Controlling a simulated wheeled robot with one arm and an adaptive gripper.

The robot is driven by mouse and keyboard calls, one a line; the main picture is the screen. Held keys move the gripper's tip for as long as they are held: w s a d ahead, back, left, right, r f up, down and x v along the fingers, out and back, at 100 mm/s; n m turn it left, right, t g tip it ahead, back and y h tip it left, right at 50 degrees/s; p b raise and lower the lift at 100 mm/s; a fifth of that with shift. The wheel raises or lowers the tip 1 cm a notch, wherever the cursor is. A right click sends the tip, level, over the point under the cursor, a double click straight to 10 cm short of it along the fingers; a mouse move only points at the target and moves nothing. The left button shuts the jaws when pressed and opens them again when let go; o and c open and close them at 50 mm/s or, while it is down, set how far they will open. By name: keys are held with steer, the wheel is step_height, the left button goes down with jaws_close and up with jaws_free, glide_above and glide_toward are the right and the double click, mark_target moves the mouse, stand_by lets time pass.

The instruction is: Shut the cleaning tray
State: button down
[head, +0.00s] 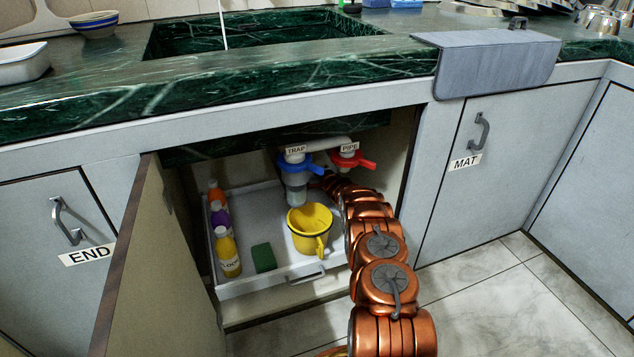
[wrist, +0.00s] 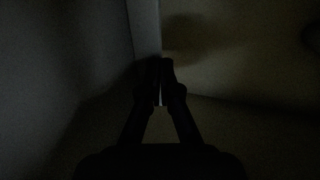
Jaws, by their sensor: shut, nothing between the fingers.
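The cleaning tray (head: 236,285) is a white pull-out tray in the open cabinet under the sink, with a grey handle (head: 306,276) on its front wall. Its front sits near the cabinet opening. In the head view my copper arm reaches over the tray's right side into the cabinet, and its far end is hidden behind the pipe fittings. In the dark wrist view my gripper (wrist: 160,64) has its two fingers together, empty, close to a pale vertical edge. I cannot tell which part that edge belongs to.
The tray holds several bottles (head: 228,252), a green sponge (head: 263,258) and a yellow jug (head: 311,228). A blue-handled trap (head: 296,170) and red-handled pipe (head: 352,160) hang above. The open cabinet door (head: 150,275) stands at left. Tiled floor (head: 490,300) is clear at right.

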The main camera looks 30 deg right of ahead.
steer(key=shift+b+x, duration=0.6)
steer(key=shift+x, duration=0.35)
steer(key=shift+w+d+r, duration=0.15)
steer(key=shift+w+r, duration=0.2)
steer(key=shift+w, duration=0.1)
steer(key=shift+r, duration=0.1)
steer(key=shift+s+r+p, duration=0.2)
steer(key=shift+s+p, duration=0.2)
steer(key=shift+p, duration=0.45)
steer(key=p+v, duration=0.2)
steer(key=p, duration=0.2)
steer(key=shift+s+r, duration=0.2)
steer(key=shift+s, duration=0.15)
steer(key=p+v, duration=0.4)
steer(key=shift+s+f+p, duration=0.1)
steer(key=shift+p, duration=0.3)
steer(key=shift+s+a+p, duration=0.2)
steer(key=shift+s+p, duration=0.05)
steer(key=shift+s, duration=0.25)
steer(key=shift+s+a+p, duration=0.2)
steer(key=shift+s, duration=0.35)
